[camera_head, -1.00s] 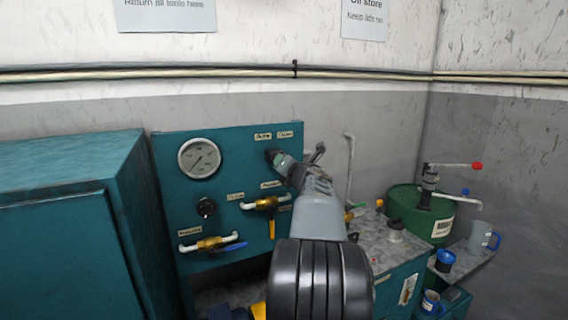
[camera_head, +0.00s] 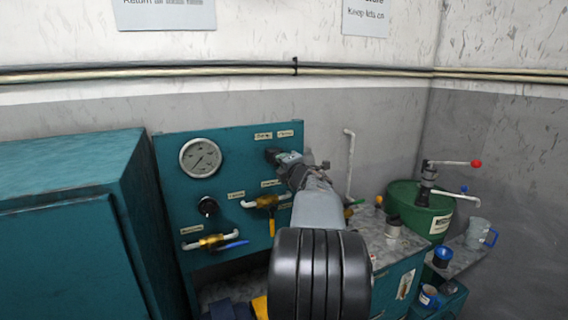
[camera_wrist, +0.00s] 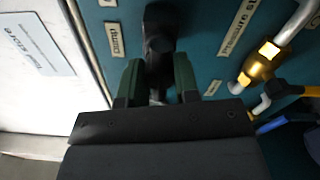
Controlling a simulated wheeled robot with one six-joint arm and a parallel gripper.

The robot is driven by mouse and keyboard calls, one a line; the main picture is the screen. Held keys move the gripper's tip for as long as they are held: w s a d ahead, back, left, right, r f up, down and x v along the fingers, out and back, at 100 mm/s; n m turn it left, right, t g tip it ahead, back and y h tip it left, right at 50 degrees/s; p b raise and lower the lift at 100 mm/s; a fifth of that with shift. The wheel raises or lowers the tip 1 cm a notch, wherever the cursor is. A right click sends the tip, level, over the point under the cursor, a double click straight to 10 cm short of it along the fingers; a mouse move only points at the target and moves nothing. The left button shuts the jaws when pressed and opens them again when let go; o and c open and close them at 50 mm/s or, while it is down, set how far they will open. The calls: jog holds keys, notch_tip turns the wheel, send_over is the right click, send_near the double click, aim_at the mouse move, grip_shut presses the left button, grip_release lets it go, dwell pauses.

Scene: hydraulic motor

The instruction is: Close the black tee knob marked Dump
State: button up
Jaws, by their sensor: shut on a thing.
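The black tee knob (camera_wrist: 160,28) sticks out of the teal panel beside a small label (camera_wrist: 115,39) that appears to read Dump in the wrist view. My gripper (camera_wrist: 158,85) is shut on the knob, with one green-sided finger on each side of its bar. In the head view my gripper (camera_head: 282,158) reaches the panel's upper right, below two small labels (camera_head: 274,135). The knob is mostly hidden there by my gripper and arm.
On the panel (camera_head: 170,155) are a pressure gauge (camera_head: 200,158), a round black knob (camera_head: 208,207), a yellow-handled brass valve (camera_head: 265,202) and a blue-handled one (camera_head: 211,242). A teal cabinet (camera_head: 65,240) stands left; a green drum (camera_head: 415,205) stands right.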

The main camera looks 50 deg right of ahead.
dwell(0.4)
jog(key=o, duration=0.9)
jog(key=shift+o, duration=0.2)
jog(key=b+v, duration=0.3)
jog(key=v, duration=1.1)
jog(key=shift+w, duration=0.15)
